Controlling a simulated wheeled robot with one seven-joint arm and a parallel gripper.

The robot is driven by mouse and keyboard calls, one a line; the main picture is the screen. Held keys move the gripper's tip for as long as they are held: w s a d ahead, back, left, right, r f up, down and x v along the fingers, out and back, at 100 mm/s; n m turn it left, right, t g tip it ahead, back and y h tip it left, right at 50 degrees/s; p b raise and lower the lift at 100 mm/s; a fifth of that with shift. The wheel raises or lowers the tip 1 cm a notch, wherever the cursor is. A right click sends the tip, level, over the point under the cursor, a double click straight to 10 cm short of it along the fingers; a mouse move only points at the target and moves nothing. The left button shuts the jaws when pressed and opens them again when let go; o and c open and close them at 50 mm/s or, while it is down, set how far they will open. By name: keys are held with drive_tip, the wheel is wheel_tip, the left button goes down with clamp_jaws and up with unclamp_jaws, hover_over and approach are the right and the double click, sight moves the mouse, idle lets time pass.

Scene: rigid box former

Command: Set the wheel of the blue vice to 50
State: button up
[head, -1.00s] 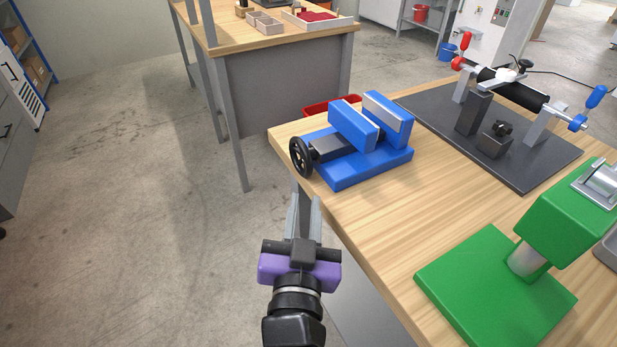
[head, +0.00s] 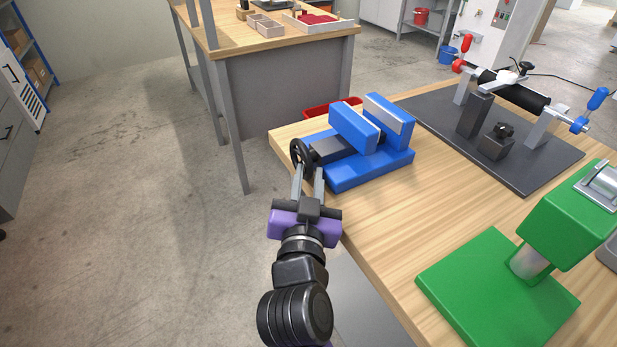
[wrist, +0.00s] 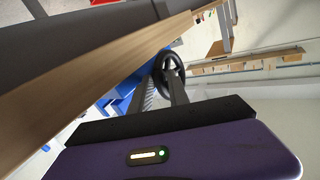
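My gripper (head: 308,172), with a purple body and grey fingers, is just in front of the wheel. The fingers stand apart and overlap the wheel's lower part in the head view. In the wrist view the wheel (wrist: 170,68) shows beyond and between the fingertips; I cannot tell whether they touch it.
The wooden table edge (wrist: 100,85) runs close beside my gripper. A green press (head: 497,290) stands at the near right and a dark plate (head: 430,112) with a roller device at the back right. A red bin (head: 330,107) is behind the vice. Floor left of the table is clear.

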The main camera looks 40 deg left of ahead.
sight(303, 149)
clamp_jaws()
drive_tip(key=shift+r+p, duration=0.2)
drive_tip(key=shift+p, duration=0.3)
